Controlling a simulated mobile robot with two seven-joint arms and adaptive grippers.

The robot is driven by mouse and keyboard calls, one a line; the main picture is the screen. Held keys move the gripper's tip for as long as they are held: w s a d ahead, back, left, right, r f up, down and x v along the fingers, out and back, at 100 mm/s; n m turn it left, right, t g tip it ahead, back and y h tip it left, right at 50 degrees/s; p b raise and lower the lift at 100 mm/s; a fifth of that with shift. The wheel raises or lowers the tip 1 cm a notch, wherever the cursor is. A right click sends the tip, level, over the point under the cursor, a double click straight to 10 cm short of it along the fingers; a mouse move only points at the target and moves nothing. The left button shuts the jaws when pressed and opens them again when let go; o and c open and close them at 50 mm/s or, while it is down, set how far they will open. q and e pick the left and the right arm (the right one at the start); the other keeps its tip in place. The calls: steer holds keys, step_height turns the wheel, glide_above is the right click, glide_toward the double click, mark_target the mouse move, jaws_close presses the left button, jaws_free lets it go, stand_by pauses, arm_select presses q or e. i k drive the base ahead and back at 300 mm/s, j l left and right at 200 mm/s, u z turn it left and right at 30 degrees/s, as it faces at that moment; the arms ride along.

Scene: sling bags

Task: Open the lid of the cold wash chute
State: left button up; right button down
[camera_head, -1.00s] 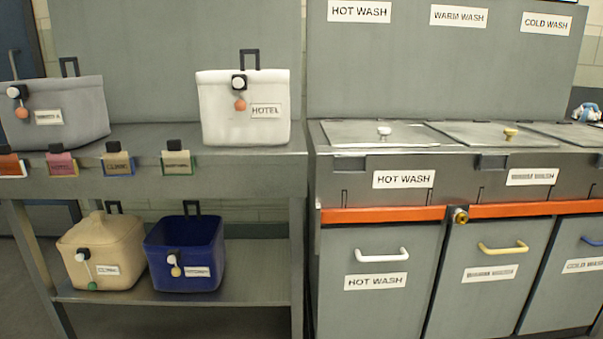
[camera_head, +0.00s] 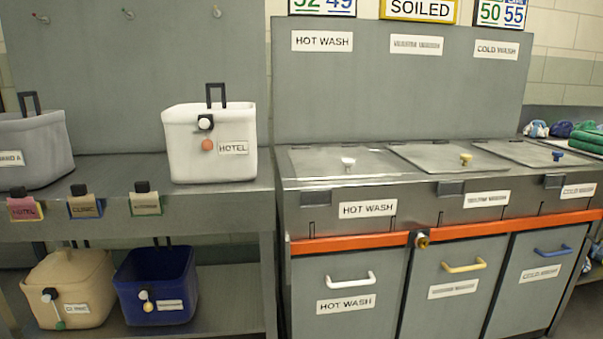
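The cold wash chute is the rightmost of three on the grey unit. Its flat metal lid (camera_head: 520,152) lies shut on the top, with a dark blue knob (camera_head: 557,156) near its front edge. A COLD WASH sign (camera_head: 497,49) is on the back panel above it, and a COLD WASH label (camera_head: 577,191) is on the front below it. The cold wash door (camera_head: 541,274) with a blue handle (camera_head: 552,251) is lower down. Neither of my grippers is in view.
The hot wash lid (camera_head: 345,162) with a white knob and the warm wash lid (camera_head: 448,157) with a yellow knob are shut. A white HOTEL bag (camera_head: 212,142) stands on the left bench. Folded green cloths (camera_head: 587,138) lie at far right. An orange rail (camera_head: 345,242) runs along the front.

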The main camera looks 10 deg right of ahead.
mark_target(533, 156)
steer(key=z, duration=1.4)
steer(key=i+l, duration=0.2)
steer(key=i+l+u, duration=0.1)
steer(key=i+l, duration=0.15)
steer(key=l, duration=0.15)
steer(key=i+l+u, duration=0.45)
steer(key=l, duration=0.5)
steer(key=i+l+u, duration=0.35)
steer(key=l+u, duration=0.15)
steer(key=l, duration=0.55)
steer(key=i+l+u, duration=0.15)
steer(key=l+u, duration=0.3)
steer(key=l, duration=0.7)
steer(key=l+u, duration=0.5)
steer(key=l, duration=0.65)
steer(key=k, duration=0.05)
